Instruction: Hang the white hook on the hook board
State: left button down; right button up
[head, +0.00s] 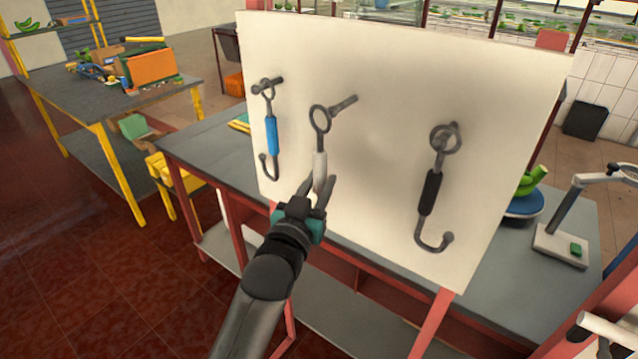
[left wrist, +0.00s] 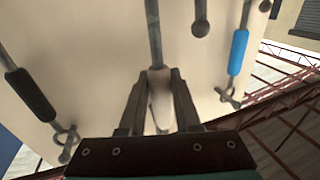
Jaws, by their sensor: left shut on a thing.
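The white hook (head: 319,168) has a grey ring (head: 320,119) at its top and a pale handle. My left gripper (head: 318,190) is shut on its handle, in front of the board. The handle also shows between the fingers in the left wrist view (left wrist: 158,95). The hook's lower curve is hidden in the head view. The cream hook board (head: 385,100) stands upright. Its middle peg (head: 344,104) lies just right of the ring, overlapping its edge in the picture. I cannot tell whether the ring is around it. My right gripper is not in view.
A blue hook (head: 272,136) hangs on the board's left peg and a black hook (head: 429,193) on its right peg. A grey table (head: 225,150) stands around the board.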

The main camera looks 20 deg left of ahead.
pick_arm(q)
jog(key=shift+w+d, duration=0.35)
jog(key=shift+w, duration=0.7)
jog(key=shift+w+d, duration=0.4)
jog(key=shift+w, duration=0.65)
jog(key=shift+w+d, duration=0.35)
jog(key=shift+w, duration=0.7)
dwell(2.5)
jog(key=shift+f+b, duration=0.3)
jog(key=shift+f, duration=0.05)
dwell(0.5)
dwell(0.3)
jog(key=c, duration=0.5)
grip_release()
jog(key=shift+c, duration=0.2)
jog(key=shift+f, duration=0.15)
